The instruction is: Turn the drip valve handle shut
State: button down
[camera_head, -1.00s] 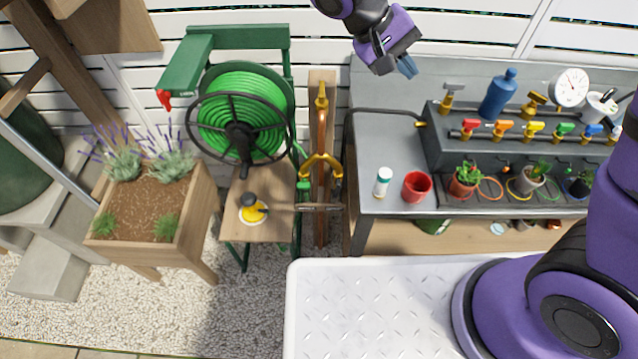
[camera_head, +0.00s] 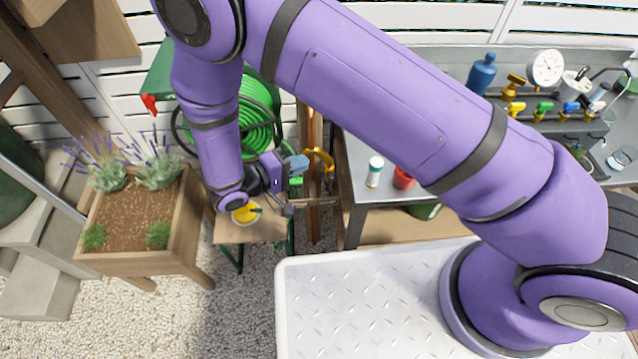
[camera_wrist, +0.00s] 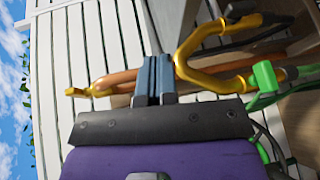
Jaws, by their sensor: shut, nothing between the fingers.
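My gripper (camera_head: 297,165) is shut and empty, its blue-grey fingertips just left of a brass Y-shaped fitting (camera_head: 320,158) on the wooden post. In the wrist view my gripper (camera_wrist: 155,78) has its fingers together, close to the fitting's curved arm (camera_wrist: 205,45); I cannot tell whether they touch. A copper pipe (camera_wrist: 115,82) passes behind the fingers. A green hose connector (camera_wrist: 265,80) sits on the fitting's lower arm. I cannot tell which part is the drip valve handle. On the bench, yellow (camera_head: 515,108), green (camera_head: 543,107) and blue (camera_head: 571,108) valve handles show; my arm hides other handles.
The green hose reel (camera_head: 255,128) stands behind my forearm. A wooden planter (camera_head: 130,215) is at left, and a yellow-topped item (camera_head: 245,213) sits on the stool below my wrist. A white bottle (camera_head: 374,172) and red cup (camera_head: 403,178) stand on the bench.

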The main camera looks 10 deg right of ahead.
aim_at(328, 176)
jog(key=s+a+f+n+t+y, duration=0.1)
jog(key=s+f+t, duration=0.2)
jog(key=f, duration=0.3)
jog(key=s+a+f+n+t, duration=0.1)
jog(key=s+f+n+t, duration=0.1)
jog(key=f, duration=0.4)
jog(key=x, duration=0.9)
jog(key=shift+w+d+r, duration=0.15)
jog(key=shift+w, duration=0.05)
